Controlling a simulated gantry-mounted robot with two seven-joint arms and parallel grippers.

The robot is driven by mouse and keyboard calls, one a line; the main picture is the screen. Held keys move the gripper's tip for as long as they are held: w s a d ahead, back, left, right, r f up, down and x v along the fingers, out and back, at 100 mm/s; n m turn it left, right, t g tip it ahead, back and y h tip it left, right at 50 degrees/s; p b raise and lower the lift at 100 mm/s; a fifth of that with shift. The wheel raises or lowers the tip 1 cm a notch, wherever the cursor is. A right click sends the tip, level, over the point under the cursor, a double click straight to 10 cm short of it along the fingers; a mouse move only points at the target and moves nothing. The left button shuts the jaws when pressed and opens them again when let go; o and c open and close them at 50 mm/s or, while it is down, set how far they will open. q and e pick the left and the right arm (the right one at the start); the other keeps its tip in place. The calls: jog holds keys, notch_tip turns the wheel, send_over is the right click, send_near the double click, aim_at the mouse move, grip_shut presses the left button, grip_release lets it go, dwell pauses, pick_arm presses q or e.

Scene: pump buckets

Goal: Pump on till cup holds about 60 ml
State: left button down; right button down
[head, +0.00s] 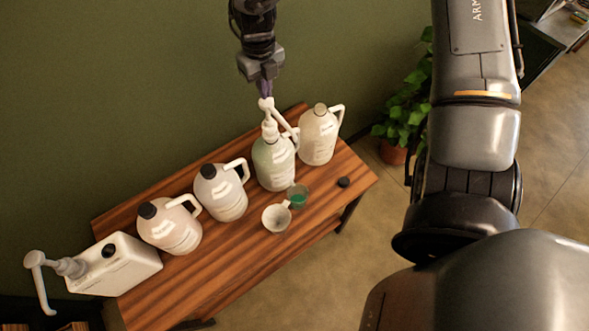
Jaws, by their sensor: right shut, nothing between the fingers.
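A translucent jug with pale green contents (273,163) stands upright towards the back of the wooden table, with a white pump (269,128) fitted on top. A small clear cup (298,197) with green liquid in it sits in front of that jug. I cannot read its level or any marks. My right gripper (265,92) points down from the top of the view, shut and empty, at the top of the pump head. I cannot tell whether it touches the head. My left gripper is not in view.
A white funnel (277,218) is beside the cup, and a black cap (343,182) lies to the right. Other jugs stand at left (170,228), centre left (222,193) and right (318,137). A white canister (113,265) with a pump is at far left. The table front (240,262) is clear.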

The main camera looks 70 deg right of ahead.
aim_at(267, 104)
jog(key=shift+f, duration=0.2)
jog(key=shift+f+b, duration=0.65)
jog(key=shift+f, duration=0.35)
jog(key=shift+f+b, duration=0.25)
jog(key=shift+b, duration=0.15)
jog(key=shift+f+b, duration=0.6)
jog(key=shift+f, duration=0.15)
jog(key=shift+f+b, duration=0.55)
jog(key=shift+f, duration=0.25)
jog(key=shift+r, duration=0.2)
